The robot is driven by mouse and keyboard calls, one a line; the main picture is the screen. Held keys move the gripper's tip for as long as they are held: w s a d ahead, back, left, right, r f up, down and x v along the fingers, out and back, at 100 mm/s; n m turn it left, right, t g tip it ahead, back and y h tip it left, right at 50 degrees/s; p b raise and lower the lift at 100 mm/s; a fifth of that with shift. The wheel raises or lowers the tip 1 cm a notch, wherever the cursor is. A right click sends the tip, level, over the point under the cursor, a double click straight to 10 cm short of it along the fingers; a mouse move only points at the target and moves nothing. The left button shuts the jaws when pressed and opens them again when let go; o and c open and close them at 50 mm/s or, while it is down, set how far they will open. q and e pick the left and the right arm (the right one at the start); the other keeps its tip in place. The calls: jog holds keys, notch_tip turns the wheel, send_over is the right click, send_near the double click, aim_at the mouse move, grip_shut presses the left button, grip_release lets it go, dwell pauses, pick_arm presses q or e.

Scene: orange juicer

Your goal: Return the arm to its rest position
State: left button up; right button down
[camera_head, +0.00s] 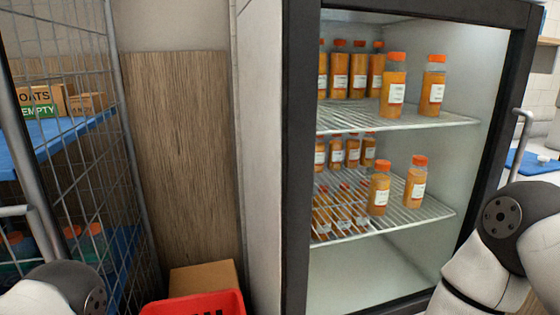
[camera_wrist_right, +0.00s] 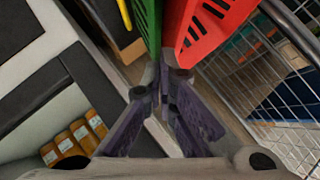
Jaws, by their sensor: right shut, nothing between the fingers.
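My right gripper (camera_wrist_right: 165,92) shows in the right wrist view with its fingers shut together and nothing between them. It is in the air in front of a green crate (camera_wrist_right: 147,25) and a red crate (camera_wrist_right: 215,30). In the head view a white and black link of my right arm (camera_head: 505,240) is at the right edge, in front of the fridge's right side; its gripper is out of that view. Part of my left arm (camera_head: 65,290) shows at the lower left, and its gripper is not in view.
An open fridge (camera_head: 300,150) holds several orange juice bottles (camera_head: 393,85) on wire shelves (camera_head: 345,118). A wire cage cart (camera_head: 85,150) stands at the left with boxes (camera_head: 45,97) on a blue shelf. The red crate (camera_head: 195,305) and a cardboard box (camera_head: 203,277) are low in the middle.

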jog(key=s+d+f+g+h, duration=0.2)
jog(key=s+d+f, duration=0.2)
jog(key=s, duration=0.3)
jog(key=s+d+f+g+h, duration=0.2)
jog(key=s+d+f, duration=0.2)
jog(key=s+d, duration=0.15)
pick_arm(q)
jog(key=shift+w+d+r+t+p, duration=0.1)
jog(key=shift+w+r+t+p, duration=0.4)
jog(key=shift+w+r, duration=0.45)
pick_arm(e)
jog(key=s+d+g+h, duration=0.2)
jog(key=s+d, duration=0.4)
jog(key=s, duration=0.5)
jog(key=s+d+g+h, duration=0.2)
jog(key=s+d+g, duration=0.2)
jog(key=s, duration=0.6)
jog(key=shift+s+d+f+h, duration=0.35)
jog(key=shift+d+f, duration=0.1)
jog(key=shift+d, duration=0.75)
